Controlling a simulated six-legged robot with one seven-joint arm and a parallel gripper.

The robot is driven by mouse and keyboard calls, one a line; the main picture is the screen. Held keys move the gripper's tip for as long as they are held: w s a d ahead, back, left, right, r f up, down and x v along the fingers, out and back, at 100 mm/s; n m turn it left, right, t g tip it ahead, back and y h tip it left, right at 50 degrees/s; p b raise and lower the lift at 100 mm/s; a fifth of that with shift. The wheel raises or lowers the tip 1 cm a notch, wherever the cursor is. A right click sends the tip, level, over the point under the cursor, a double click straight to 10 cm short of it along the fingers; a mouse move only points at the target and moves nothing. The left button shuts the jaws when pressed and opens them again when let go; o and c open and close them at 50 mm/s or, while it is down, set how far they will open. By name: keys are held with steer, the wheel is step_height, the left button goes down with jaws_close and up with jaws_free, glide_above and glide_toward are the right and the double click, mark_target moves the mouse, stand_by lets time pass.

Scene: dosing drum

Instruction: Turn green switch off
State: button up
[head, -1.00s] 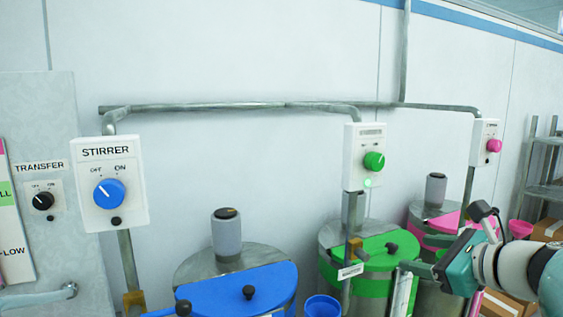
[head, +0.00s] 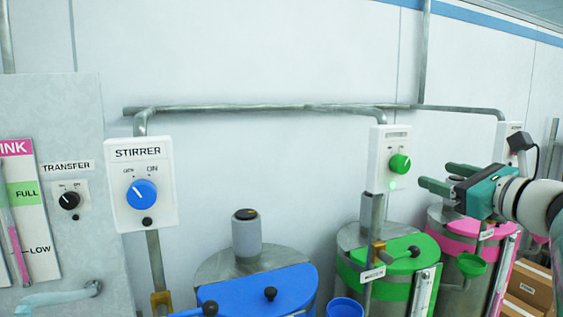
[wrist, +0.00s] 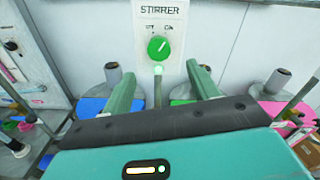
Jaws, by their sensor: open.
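The green switch (head: 400,164) is a round knob on a white stirrer box (head: 377,165) mounted on a post, above the drum with the green lid. A small green light (head: 393,183) glows under the knob. In the wrist view the green knob (wrist: 159,48) is ahead, above and between my fingers, its white mark tilted to the upper right, towards the right-hand label. My gripper (head: 442,178) is open and empty, to the right of the box and apart from the knob. Its two green fingers also show in the wrist view (wrist: 163,84).
A blue stirrer knob (head: 142,194) on another box stands at left, near a black transfer knob (head: 69,201). Drums with blue (head: 268,292), green (head: 405,262) and pink (head: 452,240) lids stand below. A pipe (head: 270,107) runs along the wall.

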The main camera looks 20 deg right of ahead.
mark_target(404, 166)
steer(key=w, duration=0.8)
steer(key=shift+w+a, duration=0.2)
steer(key=shift+w, duration=0.15)
steer(key=c, duration=1)
steer(key=shift+n, duration=0.3)
steer(key=n, duration=1.1)
steer(key=shift+s+f, duration=0.1)
steer(key=shift+n, duration=0.3)
